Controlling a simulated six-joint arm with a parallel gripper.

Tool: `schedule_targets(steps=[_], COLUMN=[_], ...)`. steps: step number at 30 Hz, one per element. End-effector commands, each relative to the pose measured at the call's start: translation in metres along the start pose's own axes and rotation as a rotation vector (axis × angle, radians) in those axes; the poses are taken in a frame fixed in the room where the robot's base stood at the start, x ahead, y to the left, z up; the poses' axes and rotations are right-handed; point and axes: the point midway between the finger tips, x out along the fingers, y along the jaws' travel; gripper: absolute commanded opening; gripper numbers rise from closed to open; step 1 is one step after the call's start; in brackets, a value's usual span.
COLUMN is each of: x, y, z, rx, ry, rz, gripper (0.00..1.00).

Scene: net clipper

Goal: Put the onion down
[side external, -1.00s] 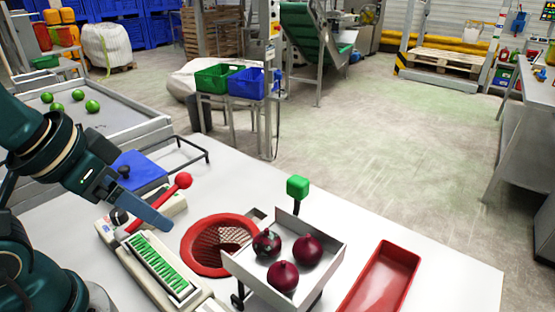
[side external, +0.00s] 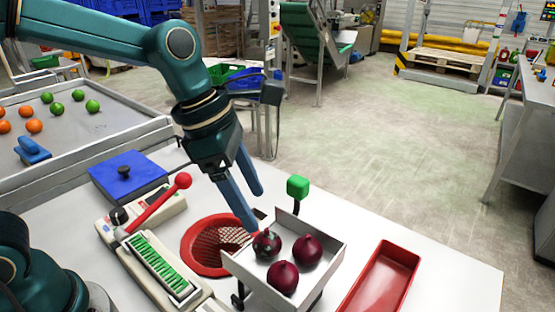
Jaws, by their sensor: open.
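Three dark red onions sit in a white open-sided tray (side external: 250,276): one at the left (side external: 266,244), one at the right (side external: 307,251) and one at the front (side external: 283,277). The left onion shows a darker, greenish patch on top. My gripper (side external: 257,210) points down just behind the left onion, with its two blue fingers apart and nothing between them. The nearer fingertip is close to the left onion and the tray's rim; I cannot tell if it touches.
A red-rimmed net funnel (side external: 190,258) is left of the tray, beside a clipper with a red-knobbed lever (side external: 182,181). An empty red bin (side external: 383,279) lies at the right.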

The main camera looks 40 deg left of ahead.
Motion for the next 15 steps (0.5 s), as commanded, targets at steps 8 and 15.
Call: schedule_targets(steps=[8, 15], x=[0.03, 0.06], y=[-0.009, -0.011], z=[-0.002, -0.004], rx=[0.017, 0.018], ry=[0.053, 0.054], rz=[-0.065, -0.065], gripper=[0.74, 0.74])
